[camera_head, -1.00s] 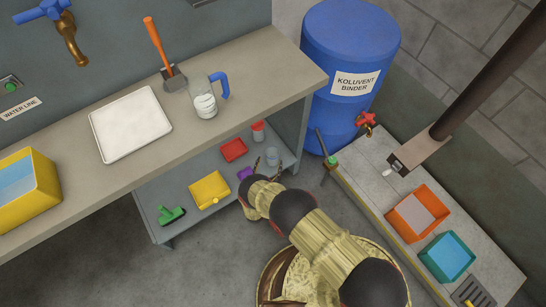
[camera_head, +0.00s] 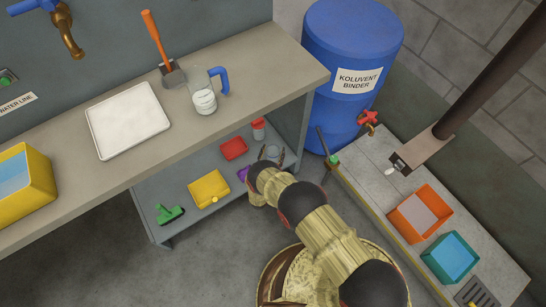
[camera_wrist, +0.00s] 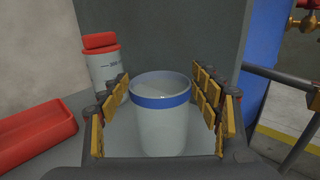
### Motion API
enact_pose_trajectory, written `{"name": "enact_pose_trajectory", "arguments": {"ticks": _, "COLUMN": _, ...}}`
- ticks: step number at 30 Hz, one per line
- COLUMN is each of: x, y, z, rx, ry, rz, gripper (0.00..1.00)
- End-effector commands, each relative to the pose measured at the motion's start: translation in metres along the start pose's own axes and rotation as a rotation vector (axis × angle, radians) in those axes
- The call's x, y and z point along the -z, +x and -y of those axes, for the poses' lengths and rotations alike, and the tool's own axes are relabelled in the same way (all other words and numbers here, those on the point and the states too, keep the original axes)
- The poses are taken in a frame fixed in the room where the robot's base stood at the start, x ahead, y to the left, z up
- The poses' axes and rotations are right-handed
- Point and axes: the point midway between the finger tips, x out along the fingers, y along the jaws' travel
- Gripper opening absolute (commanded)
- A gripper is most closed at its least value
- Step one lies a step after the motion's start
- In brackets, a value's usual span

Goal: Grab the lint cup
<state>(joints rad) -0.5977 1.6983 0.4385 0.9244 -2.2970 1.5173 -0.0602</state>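A pale grey cup with a blue band under its rim, which looks to be the lint cup (camera_wrist: 162,128), stands upright in the middle of the wrist view. In the head view the cup (camera_head: 272,152) is small, on the lower shelf under the counter, partly covered by my gripper. My gripper (camera_wrist: 165,108) is open, with yellow-padded fingers on the left and right of the cup. Narrow gaps seem to show between the pads and the cup. In the head view my gripper (camera_head: 270,158) reaches in under the counter edge.
A red-lidded container (camera_wrist: 102,62) stands behind and left of the cup. A red tray (camera_wrist: 35,135) lies farther left. The shelf (camera_head: 185,185) also holds a yellow tray (camera_head: 209,189) and a green tool (camera_head: 168,213). A blue barrel (camera_head: 345,50) stands to the right.

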Motion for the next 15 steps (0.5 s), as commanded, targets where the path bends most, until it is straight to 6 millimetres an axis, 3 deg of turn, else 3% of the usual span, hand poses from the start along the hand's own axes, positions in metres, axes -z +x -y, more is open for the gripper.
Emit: {"name": "enact_pose_trajectory", "arguments": {"ticks": 15, "x": 0.0001, "y": -0.0001, "z": -0.0001, "rx": 0.000, "ry": 0.000, "rz": 0.000, "gripper": 0.32}}
